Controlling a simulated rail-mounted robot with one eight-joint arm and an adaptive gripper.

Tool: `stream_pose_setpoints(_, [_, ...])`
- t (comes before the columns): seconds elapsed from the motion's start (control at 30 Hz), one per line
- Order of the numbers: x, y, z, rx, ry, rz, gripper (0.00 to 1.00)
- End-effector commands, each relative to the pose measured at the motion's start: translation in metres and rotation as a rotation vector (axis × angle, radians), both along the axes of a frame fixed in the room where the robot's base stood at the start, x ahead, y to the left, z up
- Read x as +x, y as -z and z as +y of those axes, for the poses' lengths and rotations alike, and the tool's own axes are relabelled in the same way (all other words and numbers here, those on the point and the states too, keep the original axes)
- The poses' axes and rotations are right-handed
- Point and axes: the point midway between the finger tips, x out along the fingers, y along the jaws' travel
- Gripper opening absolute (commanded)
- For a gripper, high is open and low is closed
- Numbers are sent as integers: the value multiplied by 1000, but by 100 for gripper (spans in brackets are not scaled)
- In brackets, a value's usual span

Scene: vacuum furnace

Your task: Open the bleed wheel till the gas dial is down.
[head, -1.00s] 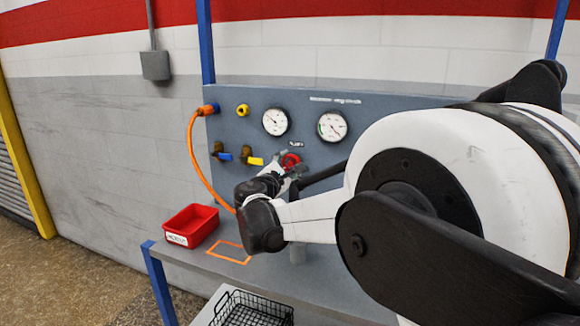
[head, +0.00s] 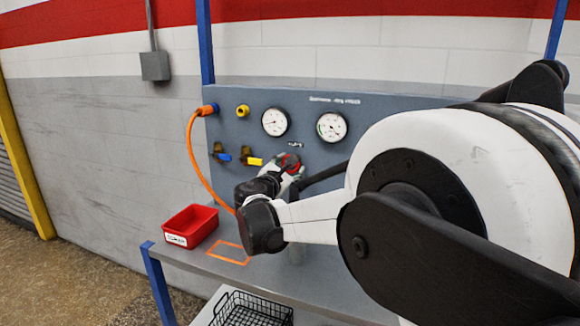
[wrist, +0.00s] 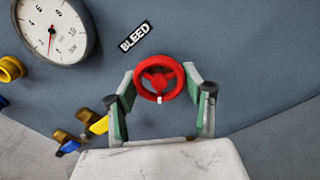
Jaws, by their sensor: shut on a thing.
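The red bleed wheel (wrist: 160,78) sits on the grey panel beside the BLEED label (wrist: 134,36). In the head view the wheel (head: 291,160) is partly covered by my gripper (head: 289,172). In the wrist view my gripper (wrist: 161,88) has one finger on each side of the wheel's rim and is shut on it. A white dial (wrist: 54,30) shows at the upper left of the wrist view, with a red needle pointing down. The head view shows a left dial (head: 275,122) and a right dial (head: 332,127); their names are too small to read.
Blue (head: 223,157) and yellow (head: 254,161) valve handles are left of the wheel. An orange hose (head: 193,155) hangs at the panel's left. A red bin (head: 191,227) stands on the bench near an orange outline (head: 229,253). A black wire basket (head: 252,310) is below.

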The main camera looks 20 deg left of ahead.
Motion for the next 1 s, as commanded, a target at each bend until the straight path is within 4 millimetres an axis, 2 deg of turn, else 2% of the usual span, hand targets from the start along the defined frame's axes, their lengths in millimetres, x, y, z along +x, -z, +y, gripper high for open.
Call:
stream_pose_setpoints(0.07, [0, 0, 0, 0, 0, 0, 19])
stream_pose_setpoints(0.1, [0, 0, 0, 0, 0, 0, 49])
stream_pose_setpoints(0.23, [0, 0, 0, 1, 0, 0, 66])
stream_pose_setpoints(0.5, [-1, 0, 0, 1, 0, 0, 66])
stream_pose_setpoints(0.63, [-10, 0, 1, 1, -1, 0, 66])
stream_pose_setpoints(0.77, [-30, 0, 2, 1, -2, 0, 66])
stream_pose_setpoints(1.0, [-78, 0, 4, 1, -4, 0, 66])
